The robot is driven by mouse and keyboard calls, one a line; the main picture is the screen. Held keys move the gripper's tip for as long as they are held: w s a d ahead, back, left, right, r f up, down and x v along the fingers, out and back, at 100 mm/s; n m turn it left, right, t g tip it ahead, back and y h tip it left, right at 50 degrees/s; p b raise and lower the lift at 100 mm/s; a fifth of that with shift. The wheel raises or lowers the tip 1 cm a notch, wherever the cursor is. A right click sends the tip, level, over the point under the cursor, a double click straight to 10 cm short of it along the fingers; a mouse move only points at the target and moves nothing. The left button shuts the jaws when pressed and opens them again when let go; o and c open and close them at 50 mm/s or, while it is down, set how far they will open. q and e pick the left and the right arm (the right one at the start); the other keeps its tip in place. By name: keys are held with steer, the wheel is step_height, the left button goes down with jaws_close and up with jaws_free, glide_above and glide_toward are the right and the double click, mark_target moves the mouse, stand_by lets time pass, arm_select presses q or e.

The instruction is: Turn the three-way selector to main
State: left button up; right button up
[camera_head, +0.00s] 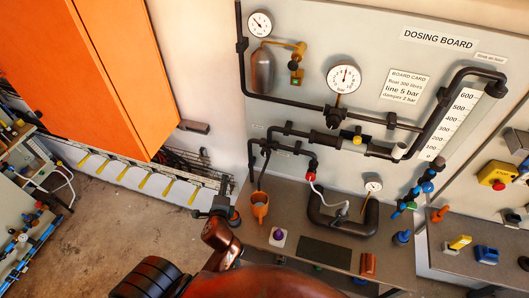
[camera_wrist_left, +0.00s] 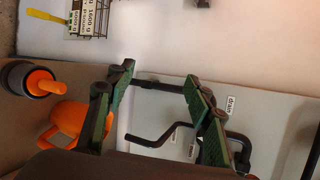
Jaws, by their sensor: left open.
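In the head view the dosing board (camera_head: 300,60) carries black pipes, gauges and fittings. At its left lower part a black branched pipe (camera_head: 270,146) has small labels beside it. The wrist view shows black bent pipework (camera_wrist_left: 150,143) and several small labels, one reading "drain" (camera_wrist_left: 231,104). I cannot make out for certain which part is the three-way selector or where it points. My left gripper (camera_head: 219,207) is left of the orange funnel (camera_head: 260,205), in front of the wall. In the wrist view its green-padded fingers (camera_wrist_left: 158,80) are apart with nothing held between them. No right gripper shows.
The bench (camera_head: 330,248) below the board holds a purple button (camera_head: 278,234), a dark mat and a U-shaped black pipe (camera_head: 345,228). An orange cabinet (camera_head: 95,60) stands at the left. A yellow box (camera_head: 496,175) is at the right.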

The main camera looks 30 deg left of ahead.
arm_select(q)
steer(key=w+d+r+m+t, duration=0.25)
steer(key=w+r+m, duration=0.2)
steer(key=m, duration=0.25)
steer(key=m+t+h, duration=0.3)
steer(key=m+t, duration=0.1)
steer(key=m, duration=0.7)
glide_toward(265, 154)
steer(key=shift+w+a+r, duration=0.2)
steer(key=shift+w+a, duration=0.25)
steer(key=shift+w, duration=0.25)
steer(key=shift+w+d+m+h, duration=0.2)
steer(key=shift+w+m+h, duration=0.15)
steer(key=shift+m, duration=0.15)
steer(key=p+x, duration=0.1)
steer(key=x, duration=0.6)
steer(key=shift+a, duration=0.15)
steer(key=shift+c, duration=0.5)
